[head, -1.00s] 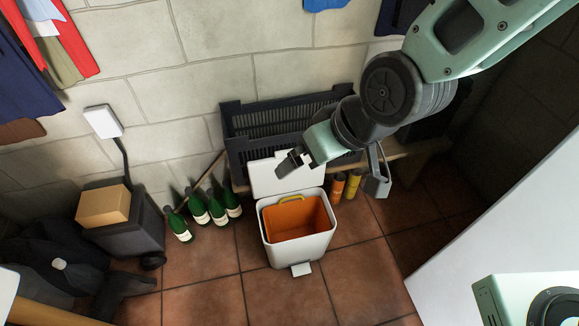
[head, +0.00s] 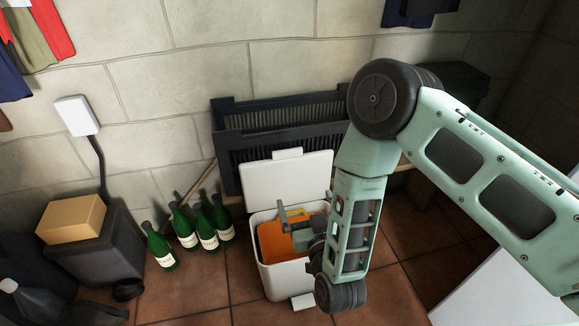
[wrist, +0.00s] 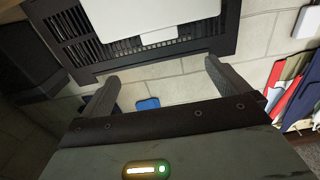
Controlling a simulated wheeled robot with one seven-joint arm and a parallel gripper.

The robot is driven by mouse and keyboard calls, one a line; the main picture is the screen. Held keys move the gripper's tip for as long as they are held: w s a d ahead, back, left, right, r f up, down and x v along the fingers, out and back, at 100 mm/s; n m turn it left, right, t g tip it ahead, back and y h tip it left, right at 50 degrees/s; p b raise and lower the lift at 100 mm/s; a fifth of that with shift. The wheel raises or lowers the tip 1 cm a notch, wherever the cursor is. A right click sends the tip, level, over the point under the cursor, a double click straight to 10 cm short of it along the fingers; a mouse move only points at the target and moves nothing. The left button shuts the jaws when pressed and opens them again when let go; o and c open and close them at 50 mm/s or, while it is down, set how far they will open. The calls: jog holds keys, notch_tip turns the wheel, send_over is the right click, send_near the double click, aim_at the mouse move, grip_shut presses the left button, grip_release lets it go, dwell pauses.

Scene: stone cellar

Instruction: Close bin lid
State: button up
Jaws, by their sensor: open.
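The white bin (head: 284,278) stands on the tiled floor with an orange inner bucket (head: 272,244) in it. Its white lid (head: 288,180) is up, tilted back at the rear of the bin. The lid also fills the top of the wrist view (wrist: 130,18). My gripper (head: 283,213) is over the bin's opening, in front of the raised lid in the head view. In the wrist view its two dark fingers (wrist: 161,72) are apart with nothing between them. My arm hides the bin's right side. I cannot tell whether a finger touches the lid.
Dark slatted crates (head: 240,142) stand behind the lid against the stone wall. Several green bottles (head: 186,232) stand left of the bin. A dark wheeled container (head: 92,247) with a cardboard box (head: 72,219) is farther left. Floor in front of the bin is clear.

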aim_at(288, 154)
jog(key=b+x, duration=0.3)
jog(key=x, duration=1.4)
jog(key=shift+w+f, duration=0.1)
jog(key=shift+w, duration=0.1)
jog(key=c, duration=1.3)
